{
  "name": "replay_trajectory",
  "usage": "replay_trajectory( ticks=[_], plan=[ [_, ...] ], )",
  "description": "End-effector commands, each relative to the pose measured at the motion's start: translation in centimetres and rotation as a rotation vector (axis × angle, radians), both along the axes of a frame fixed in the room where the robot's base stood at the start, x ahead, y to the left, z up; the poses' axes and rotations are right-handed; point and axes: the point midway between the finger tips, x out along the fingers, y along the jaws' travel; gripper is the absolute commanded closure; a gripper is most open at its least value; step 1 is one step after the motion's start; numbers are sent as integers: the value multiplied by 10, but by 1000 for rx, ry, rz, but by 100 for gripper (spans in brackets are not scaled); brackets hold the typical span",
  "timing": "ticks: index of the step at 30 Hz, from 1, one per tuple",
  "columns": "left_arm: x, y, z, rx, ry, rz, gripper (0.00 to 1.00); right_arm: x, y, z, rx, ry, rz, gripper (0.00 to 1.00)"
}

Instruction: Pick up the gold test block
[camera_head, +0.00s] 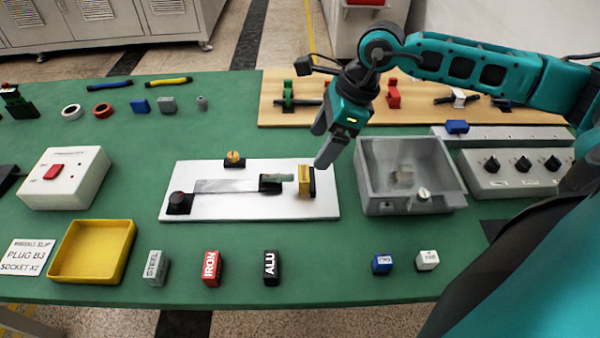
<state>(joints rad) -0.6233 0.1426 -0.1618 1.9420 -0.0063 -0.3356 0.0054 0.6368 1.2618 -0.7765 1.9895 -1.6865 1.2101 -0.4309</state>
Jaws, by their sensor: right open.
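A gold block (305,181) stands upright at the right end of a white plate (235,210), against a small black piece. It looks like the gold test block; no label on it is readable. My right gripper (321,148) is open, with nothing visible between its fingers. It hangs above and slightly right of the gold block, its fingers pointing down and left. It appears apart from the block, though the exact height gap is hard to judge. My left gripper is out of view.
Blocks marked STEEL (155,268), IRON (211,269) and ALU (271,268) line the front. A yellow tray (70,277) sits front left.

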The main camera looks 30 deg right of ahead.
Motion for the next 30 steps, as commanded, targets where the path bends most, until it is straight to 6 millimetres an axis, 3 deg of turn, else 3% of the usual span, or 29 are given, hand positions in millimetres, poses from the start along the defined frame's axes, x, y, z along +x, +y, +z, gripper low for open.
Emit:
replay_trajectory(
  ticks=[4,13,21,30],
  plan=[
    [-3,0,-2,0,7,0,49,5,10,-26,4,3,0,17],
    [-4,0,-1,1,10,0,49,10,18,-50,4,2,-2,17],
    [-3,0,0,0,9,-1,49,15,31,-85,6,2,-1,17],
    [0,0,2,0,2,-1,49,16,32,-90,4,0,-2,17]
  ],
)
